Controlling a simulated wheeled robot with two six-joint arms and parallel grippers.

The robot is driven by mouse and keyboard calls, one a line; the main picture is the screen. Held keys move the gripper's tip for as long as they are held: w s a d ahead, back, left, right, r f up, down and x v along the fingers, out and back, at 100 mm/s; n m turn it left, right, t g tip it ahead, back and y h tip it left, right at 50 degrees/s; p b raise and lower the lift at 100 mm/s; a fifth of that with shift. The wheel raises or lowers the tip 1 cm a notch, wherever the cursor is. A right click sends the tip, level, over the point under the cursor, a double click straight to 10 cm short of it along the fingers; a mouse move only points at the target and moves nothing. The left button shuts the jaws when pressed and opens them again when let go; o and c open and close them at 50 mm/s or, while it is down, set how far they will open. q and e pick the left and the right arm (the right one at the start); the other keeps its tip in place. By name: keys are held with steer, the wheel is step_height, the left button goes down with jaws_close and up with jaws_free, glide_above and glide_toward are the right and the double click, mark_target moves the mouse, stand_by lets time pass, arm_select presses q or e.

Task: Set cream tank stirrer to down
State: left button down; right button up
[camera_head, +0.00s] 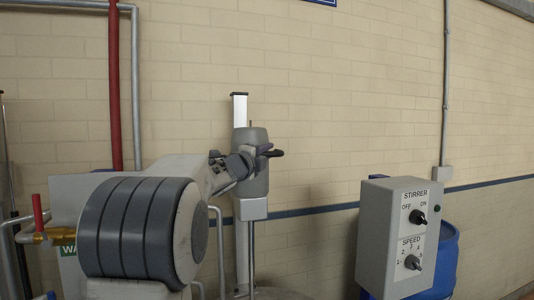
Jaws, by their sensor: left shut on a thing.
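The stirrer (256,184) is a grey motor head with a pale block under it, on an upright light rail (239,110) with a black cap. A thin shaft (252,258) runs down from the head. The head sits on the upper part of the rail. My left gripper (264,152) is at the head's upper front, shut on the stirrer's dark handle (277,154). The exact grip is small and partly hidden by the gripper. The tank is mostly below the picture. My right gripper does not show.
A grey control box (391,240) with STIRRER and SPEED knobs stands to the right, in front of a blue drum (446,258). Pipes and a red-handled valve (38,212) are at the left. A brick wall (330,100) stands behind.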

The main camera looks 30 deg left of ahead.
arm_select(q)
step_height(320, 180, down, 26)
steer(key=b, duration=2.3)
steer(key=c, duration=1.1)
jaws_free()
steer(key=o, duration=0.3)
steer(key=shift+o, duration=0.2)
steer(key=shift+r, duration=0.15)
steer(key=shift+s, duration=0.15)
steer(key=s+f+b, duration=0.1)
steer(key=s+b, duration=0.1)
steer(key=s, duration=0.8)
steer(key=shift+d+f, duration=0.2)
steer(key=shift+d, duration=0.05)
